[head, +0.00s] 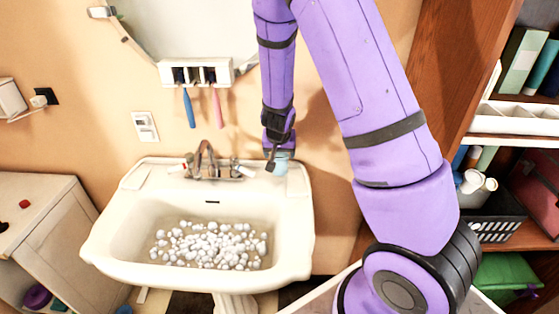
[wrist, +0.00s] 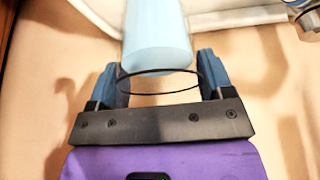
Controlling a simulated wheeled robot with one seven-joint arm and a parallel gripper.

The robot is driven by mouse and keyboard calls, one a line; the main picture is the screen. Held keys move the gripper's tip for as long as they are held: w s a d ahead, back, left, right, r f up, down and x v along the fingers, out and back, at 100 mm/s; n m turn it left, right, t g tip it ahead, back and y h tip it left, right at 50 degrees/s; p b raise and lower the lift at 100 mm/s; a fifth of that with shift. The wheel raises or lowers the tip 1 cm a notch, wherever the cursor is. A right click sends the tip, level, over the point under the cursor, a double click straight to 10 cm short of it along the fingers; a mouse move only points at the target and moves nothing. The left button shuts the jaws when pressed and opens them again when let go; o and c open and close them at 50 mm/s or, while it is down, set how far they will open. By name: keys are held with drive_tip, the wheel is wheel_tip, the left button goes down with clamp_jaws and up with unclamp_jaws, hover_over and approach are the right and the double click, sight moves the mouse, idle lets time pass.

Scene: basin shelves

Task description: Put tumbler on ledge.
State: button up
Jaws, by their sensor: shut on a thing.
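The tumbler is a plain light-blue cylinder (wrist: 157,38) between the fingers of my gripper (wrist: 160,76) in the wrist view. My gripper is shut on it, with a dark finger on each side. A thin dark ring shows between the fingers at the tumbler's near end. In the head view the tumbler (head: 281,163) is small and partly hidden behind my gripper (head: 275,157), at the back right corner of the white basin. The basin's back ledge (head: 150,172) runs along the wall behind the bowl. I cannot tell whether the tumbler touches it.
The faucet (head: 206,162) stands on the ledge left of my gripper. White balls (head: 210,246) fill the bowl's bottom. A toothbrush holder (head: 196,73) hangs above. A wooden shelf unit (head: 462,75) stands at right, a cabinet (head: 50,225) at left.

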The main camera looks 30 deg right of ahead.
drive_tip(key=shift+f, duration=1.7)
drive_tip(key=shift+f, duration=0.15)
drive_tip(key=o, duration=1.1)
